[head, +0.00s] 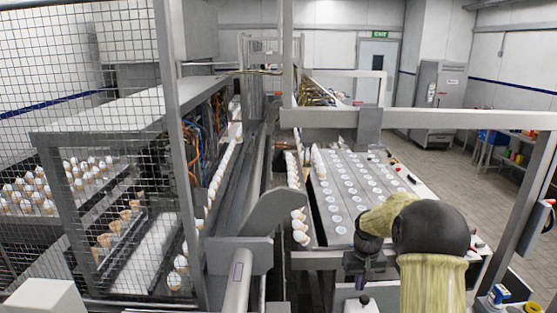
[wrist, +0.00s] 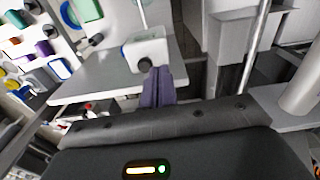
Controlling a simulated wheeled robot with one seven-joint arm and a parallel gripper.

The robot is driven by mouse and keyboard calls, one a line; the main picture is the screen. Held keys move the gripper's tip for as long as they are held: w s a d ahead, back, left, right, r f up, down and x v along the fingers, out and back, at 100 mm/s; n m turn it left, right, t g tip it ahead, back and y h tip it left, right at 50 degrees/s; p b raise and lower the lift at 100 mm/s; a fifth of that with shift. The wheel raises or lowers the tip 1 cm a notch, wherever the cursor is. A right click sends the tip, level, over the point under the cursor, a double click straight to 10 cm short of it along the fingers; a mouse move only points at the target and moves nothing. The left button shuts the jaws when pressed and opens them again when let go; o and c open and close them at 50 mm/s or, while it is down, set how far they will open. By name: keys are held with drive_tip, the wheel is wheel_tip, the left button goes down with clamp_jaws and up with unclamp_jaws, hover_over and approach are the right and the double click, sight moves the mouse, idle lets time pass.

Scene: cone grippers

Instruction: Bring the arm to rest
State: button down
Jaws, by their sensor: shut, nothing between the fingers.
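My arm comes into the head view at the lower right, with a yellowish cover and a large black joint. A small white box (wrist: 148,49) with a dark round knob is just beyond the fingertips. I cannot tell how far apart they are.
A perforated conveyor bed (head: 345,185) with rows of round holes runs away from me. A mesh guard (head: 85,130) stands at the left, and a grey frame post (head: 535,195) at the right. Open floor (head: 440,165) lies behind.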

drive_tip(key=s+a+f+b, duration=0.1)
drive_tip(key=s+a+b, duration=0.2)
drive_tip(key=s, duration=0.5)
drive_tip(key=s+a+f+t+b, duration=0.1)
drive_tip(key=s+a+f+b, duration=0.1)
drive_tip(key=s, duration=0.7)
drive_tip(key=s+a+f+t+b, duration=0.1)
drive_tip(key=s+a+b, duration=0.3)
drive_tip(key=s, duration=0.4)
drive_tip(key=shift+s+f, duration=0.25)
drive_tip(key=shift+f, duration=0.45)
